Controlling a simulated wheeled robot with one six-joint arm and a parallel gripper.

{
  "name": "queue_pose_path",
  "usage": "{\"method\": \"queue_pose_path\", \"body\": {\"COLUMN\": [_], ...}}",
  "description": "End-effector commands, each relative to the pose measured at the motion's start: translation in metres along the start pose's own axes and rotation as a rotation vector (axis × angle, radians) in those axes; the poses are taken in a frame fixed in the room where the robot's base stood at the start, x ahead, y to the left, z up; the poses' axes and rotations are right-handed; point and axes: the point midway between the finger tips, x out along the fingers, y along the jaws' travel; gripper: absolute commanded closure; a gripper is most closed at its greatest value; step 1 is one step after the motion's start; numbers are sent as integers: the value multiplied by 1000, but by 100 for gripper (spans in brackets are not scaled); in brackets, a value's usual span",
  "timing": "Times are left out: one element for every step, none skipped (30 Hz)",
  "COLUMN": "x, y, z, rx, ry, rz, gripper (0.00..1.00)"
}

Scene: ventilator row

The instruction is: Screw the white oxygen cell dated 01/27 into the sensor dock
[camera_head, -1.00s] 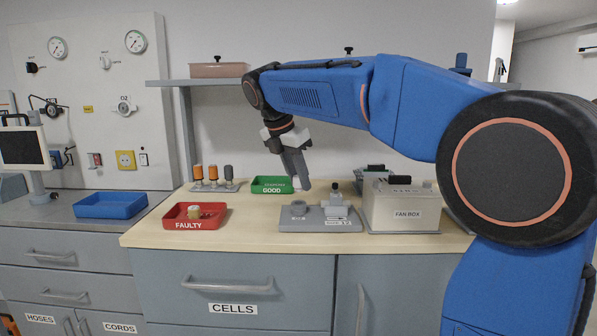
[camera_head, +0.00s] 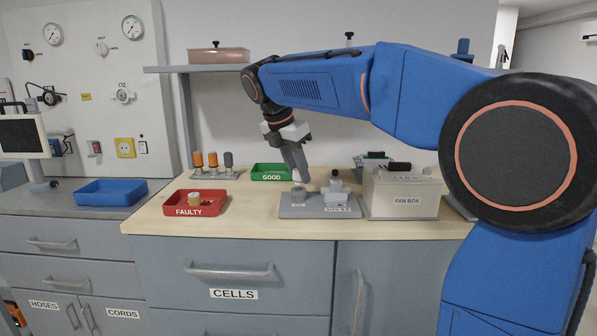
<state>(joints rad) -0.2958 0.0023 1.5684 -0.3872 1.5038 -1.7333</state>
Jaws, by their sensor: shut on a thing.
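My gripper (camera_head: 296,172) points down over the left part of the grey sensor dock (camera_head: 290,213) on the wooden bench top. It is shut on a small white cell (camera_head: 297,187), mostly hidden by the fingers. The cell is at or just above the left, round socket of the dock; I cannot tell whether it touches. The date on it is not readable. A grey fitting (camera_head: 336,188) stands on the right part of the dock.
The red FAULTY tray (camera_head: 187,211), holding a pale cell, is left of the dock. The green GOOD tray (camera_head: 270,177) is behind it. A rack with several capped cells (camera_head: 213,160) stands back left. The FAN BOX (camera_head: 405,200) stands close right of the dock.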

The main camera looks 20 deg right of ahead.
Motion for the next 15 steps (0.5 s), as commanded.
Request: {"method": "queue_pose_path", "body": {"x": [0, 0, 0, 0, 0, 0, 0, 1, 1, 2, 2, 3, 4, 4, 5], "y": [0, 0, 0, 0, 0, 0, 0, 0, 0, 0, 0, 0, 0, 0, 0], "z": [0, 0, 0, 0, 0, 0, 0, 0, 0, -1, -1, -1, -1, -2, -2], "rx": [0, 0, 0, 0, 0, 0, 0, 0, 0, 0, 0, 0, 0, 0, 0], "ry": [0, 0, 0, 0, 0, 0, 0, 0, 0, 0, 0, 0, 0, 0, 0], "rz": [0, 0, 0, 0, 0, 0, 0, 0, 0, 0, 0, 0, 0, -1, -1], "gripper": [98, 98, 98, 98, 98, 98, 98, 98, 98, 98, 98, 98, 98, 98, 98]}}
